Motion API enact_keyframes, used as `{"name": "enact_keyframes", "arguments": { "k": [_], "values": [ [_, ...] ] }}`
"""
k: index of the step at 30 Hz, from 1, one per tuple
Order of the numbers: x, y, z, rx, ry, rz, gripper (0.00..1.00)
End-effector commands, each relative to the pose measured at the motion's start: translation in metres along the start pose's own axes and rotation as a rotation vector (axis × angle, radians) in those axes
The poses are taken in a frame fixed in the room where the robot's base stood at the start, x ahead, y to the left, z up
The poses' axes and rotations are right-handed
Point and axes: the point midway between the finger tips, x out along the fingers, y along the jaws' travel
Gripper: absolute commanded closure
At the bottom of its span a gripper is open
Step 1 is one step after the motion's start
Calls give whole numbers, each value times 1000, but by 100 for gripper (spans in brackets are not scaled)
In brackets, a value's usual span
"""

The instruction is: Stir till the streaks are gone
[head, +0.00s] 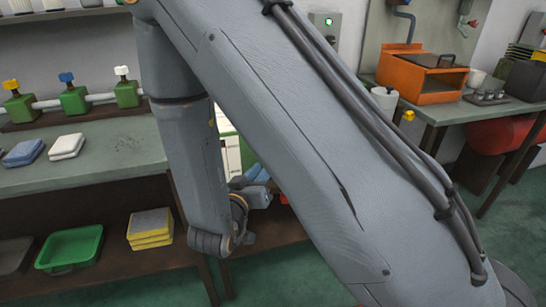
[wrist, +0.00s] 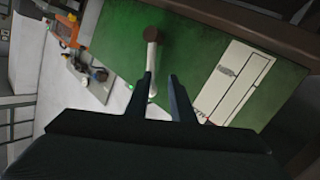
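My gripper (wrist: 160,76) shows in the wrist view with its two dark fingers apart and nothing visible held between them. A pale stick-like thing with a round brown end (wrist: 153,36) lies or stands just beyond the fingertips, over a green surface (wrist: 115,22). Its lower part runs behind the left finger; I cannot tell whether they touch. I cannot make out any streaked mixture or the vessel for it. In the head view my arm covers the middle, and the gripper's fingers cannot be told there.
A pale panel with dark outlines (wrist: 232,84) lies right of the fingers. In the head view, a bench (head: 100,155) at left bears folded cloths and green valves (head: 73,98). A green tray (head: 70,247) and yellow sponges (head: 150,229) sit below. An orange box (head: 415,78) stands right.

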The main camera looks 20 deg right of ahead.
Motion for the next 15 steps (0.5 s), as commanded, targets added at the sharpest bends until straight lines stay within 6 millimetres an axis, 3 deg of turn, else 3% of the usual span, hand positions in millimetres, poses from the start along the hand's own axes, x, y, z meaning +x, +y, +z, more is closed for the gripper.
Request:
{"name": "enact_keyframes", "arguments": {
  "k": [7, 15],
  "values": [
    [-8, 11, -8, -53, 103, 77, 78],
    [27, 14, -12, -50, 103, 80, 78]
  ]
}}
